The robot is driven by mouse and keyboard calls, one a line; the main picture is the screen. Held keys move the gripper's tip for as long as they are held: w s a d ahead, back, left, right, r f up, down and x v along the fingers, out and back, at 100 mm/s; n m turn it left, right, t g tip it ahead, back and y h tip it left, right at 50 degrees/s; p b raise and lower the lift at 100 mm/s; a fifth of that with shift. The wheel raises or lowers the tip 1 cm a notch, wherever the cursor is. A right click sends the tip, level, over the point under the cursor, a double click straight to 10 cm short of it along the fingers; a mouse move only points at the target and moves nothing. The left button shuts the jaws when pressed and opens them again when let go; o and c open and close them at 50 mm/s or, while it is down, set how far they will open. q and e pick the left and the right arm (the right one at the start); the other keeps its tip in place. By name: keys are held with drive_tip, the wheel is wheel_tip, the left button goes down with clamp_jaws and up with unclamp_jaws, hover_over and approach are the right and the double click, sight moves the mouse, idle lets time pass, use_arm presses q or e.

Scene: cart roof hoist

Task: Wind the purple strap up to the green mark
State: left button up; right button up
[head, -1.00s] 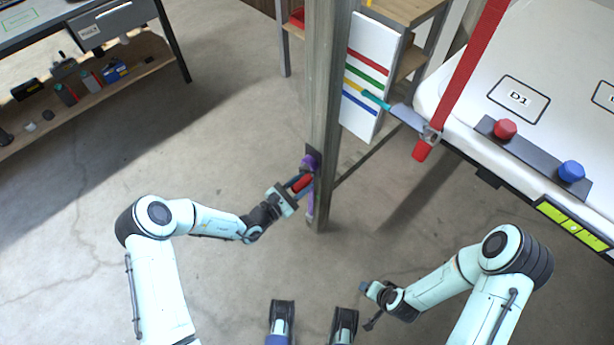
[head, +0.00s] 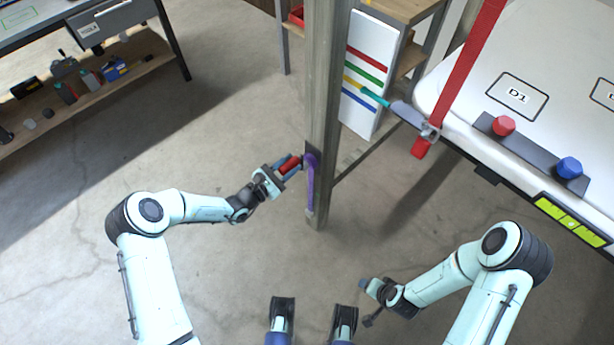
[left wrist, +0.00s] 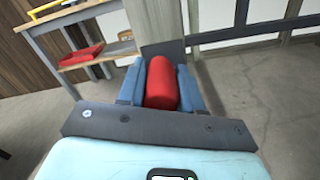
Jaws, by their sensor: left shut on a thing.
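My left gripper (head: 289,165) is shut on a red cylindrical handle (left wrist: 162,84) at the post's left side. In the left wrist view the handle sits between the two blue fingers. A long upright purple piece (head: 311,190) shows on the post beside the handle; I cannot tell whether it is strap or crank. A white board (head: 372,60) behind the post bears red, green (head: 366,73), yellow and blue lines. A teal-tipped pointer (head: 376,97) reaches from the cart roof's corner, its tip near the yellow line. My right gripper (head: 368,291) is low at right, away from the post.
The wooden post (head: 323,120) stands before me. The white roof (head: 560,55) at right carries a red strap (head: 466,75), a red knob (head: 503,125) and a blue knob (head: 569,167). A workbench stands at upper left. The floor between is clear.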

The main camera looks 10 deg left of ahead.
use_arm(q)
drive_tip(key=shift+w+a+f, duration=0.25)
drive_tip(key=shift+a+f, duration=0.05)
drive_tip(key=shift+a, duration=0.15)
drive_tip(key=shift+w+a+f, duration=0.25)
drive_tip(key=shift+a, duration=0.15)
